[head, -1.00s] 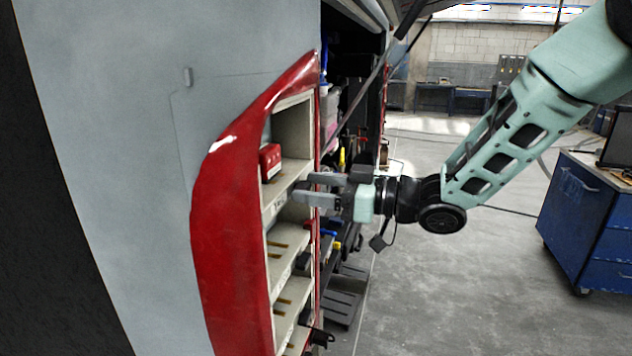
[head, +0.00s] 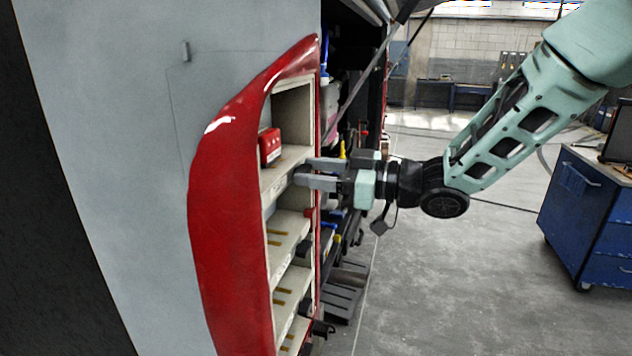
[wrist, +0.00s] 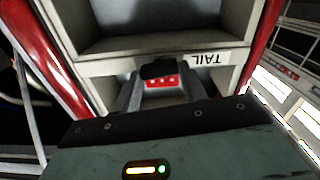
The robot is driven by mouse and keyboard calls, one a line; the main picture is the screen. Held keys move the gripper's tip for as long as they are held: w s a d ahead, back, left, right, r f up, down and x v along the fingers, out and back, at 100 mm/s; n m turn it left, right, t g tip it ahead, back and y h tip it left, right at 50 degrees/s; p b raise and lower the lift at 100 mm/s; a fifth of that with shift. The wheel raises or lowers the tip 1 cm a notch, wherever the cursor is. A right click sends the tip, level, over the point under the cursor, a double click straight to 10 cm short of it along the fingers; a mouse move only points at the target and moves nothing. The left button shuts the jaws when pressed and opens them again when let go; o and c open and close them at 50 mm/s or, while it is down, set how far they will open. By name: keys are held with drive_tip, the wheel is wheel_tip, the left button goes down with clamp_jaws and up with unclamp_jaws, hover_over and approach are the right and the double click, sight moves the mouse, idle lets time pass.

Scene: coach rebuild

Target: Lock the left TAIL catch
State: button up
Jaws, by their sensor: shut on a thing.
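A shelf front lip in the red-rimmed cabinet carries a TAIL label (wrist: 207,58), upside down in the wrist view. Beside the label, a small dark catch (wrist: 157,69) sits between the fingertips of my gripper (wrist: 160,72). In the head view my gripper (head: 304,172) reaches in from the right and is shut on the catch at the shelf's front edge. The fingers and the small size of the catch hide most of its shape, so I cannot tell its locked state.
The cabinet's glossy red rim (head: 215,230) curves along the left. Lower shelves (head: 285,240) lie below my gripper.

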drive_tip(key=n+b, duration=0.5)
drive_tip(key=b, duration=0.2)
drive_tip(key=n+b, duration=0.5)
drive_tip(key=b, duration=0.3)
drive_tip(key=n+b, duration=0.6)
drive_tip(key=b, duration=0.2)
drive_tip(key=shift+s+f, duration=0.2)
drive_tip(key=shift+f, duration=0.15)
drive_tip(key=shift+n, duration=0.3)
drive_tip(key=o, duration=1)
drive_tip(key=shift+r, duration=0.1)
drive_tip(key=b+v, duration=0.2)
drive_tip(key=v, duration=1.5)
drive_tip(key=shift+d, duration=0.15)
